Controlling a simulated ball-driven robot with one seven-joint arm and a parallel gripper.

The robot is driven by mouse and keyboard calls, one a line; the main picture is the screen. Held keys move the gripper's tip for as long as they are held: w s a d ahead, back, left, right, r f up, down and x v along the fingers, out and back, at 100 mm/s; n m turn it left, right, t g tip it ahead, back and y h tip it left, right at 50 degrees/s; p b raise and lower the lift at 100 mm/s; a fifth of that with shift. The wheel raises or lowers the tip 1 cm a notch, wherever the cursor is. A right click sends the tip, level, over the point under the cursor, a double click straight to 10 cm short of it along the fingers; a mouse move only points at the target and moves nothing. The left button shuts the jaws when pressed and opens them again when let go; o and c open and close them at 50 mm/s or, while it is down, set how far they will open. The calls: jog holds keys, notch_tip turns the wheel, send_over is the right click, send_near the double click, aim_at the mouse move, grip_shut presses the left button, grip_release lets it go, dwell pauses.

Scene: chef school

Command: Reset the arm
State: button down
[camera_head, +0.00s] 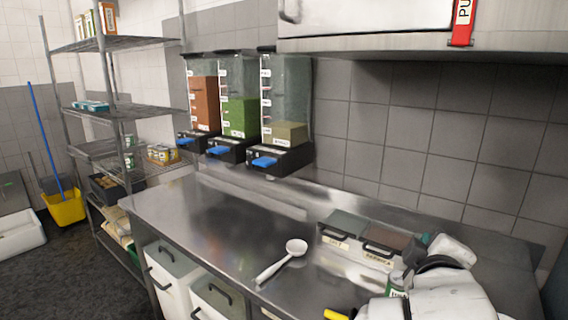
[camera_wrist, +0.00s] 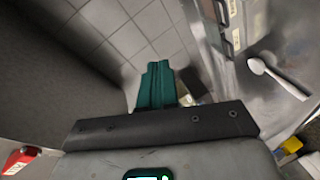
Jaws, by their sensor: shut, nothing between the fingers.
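My gripper (camera_wrist: 157,84) shows in the wrist view as teal fingers pressed together, with nothing between them. It points towards the grey tiled wall. In the head view my white and dark arm is folded at the lower right, over the right part of the steel counter (camera_head: 215,215). I cannot make out the fingertips in that view. A white ladle (camera_head: 282,261) lies on the counter, left of my arm and apart from it. The ladle also shows at the right of the wrist view (camera_wrist: 278,75).
Lidded containers (camera_head: 362,238) stand at the counter's back, close to my arm. A steel cabinet (camera_head: 380,38) with a red tag (camera_head: 464,22) hangs above. Dispensers (camera_head: 240,119) are on the wall. A wire shelf (camera_head: 125,110) and yellow bucket (camera_head: 65,208) are left. The counter's left part is clear.

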jog(key=s+d+f+m+g+y, duration=0.15)
jog(key=s+f, duration=0.25)
jog(key=f, duration=0.5)
jog(key=s+d+f+m+g, duration=0.1)
jog(key=s+d+f+g, duration=0.2)
jog(key=f, duration=0.5)
jog(key=s+f+m+g+y, duration=0.2)
jog(key=s+f+m+g, duration=0.1)
jog(key=s+f, duration=0.7)
jog(key=s+a+f+m+g+y, duration=0.1)
jog(key=s+f+m+g, duration=0.3)
jog(key=s+f, duration=0.6)
jog(key=s+g+y, duration=0.1)
jog(key=s, duration=0.7)
jog(key=shift+a+f+g, duration=0.3)
jog(key=shift+f+g, duration=0.05)
jog(key=shift+f, duration=0.05)
